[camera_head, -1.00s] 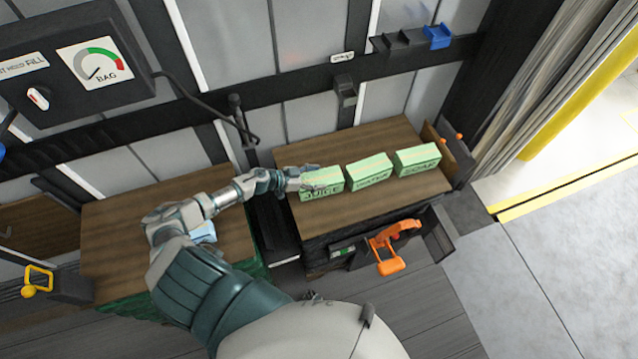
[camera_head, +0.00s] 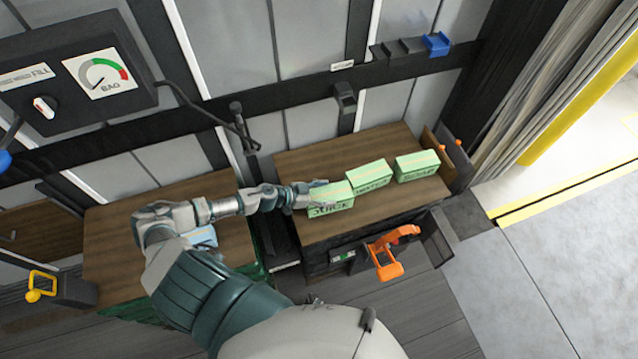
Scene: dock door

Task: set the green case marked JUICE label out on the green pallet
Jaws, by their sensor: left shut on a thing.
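The green case marked JUICE (camera_head: 331,203) is the leftmost of three green cases on the right wooden-topped stand (camera_head: 350,236). My left gripper (camera_head: 318,191) reaches in from the left and is shut on the JUICE case at its left end. The case appears to be at the level of the stand's top; any gap beneath it cannot be told. The green pallet (camera_head: 258,268) shows as a green edge under the left wooden top, partly hidden by my left arm. My right gripper is not in view.
Two more green cases, the middle one (camera_head: 369,177) and the right one (camera_head: 417,166), stand close to the JUICE case. A light blue item (camera_head: 203,237) lies on the left wooden top (camera_head: 120,225). An orange handled tool (camera_head: 384,258) hangs at the right stand's front.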

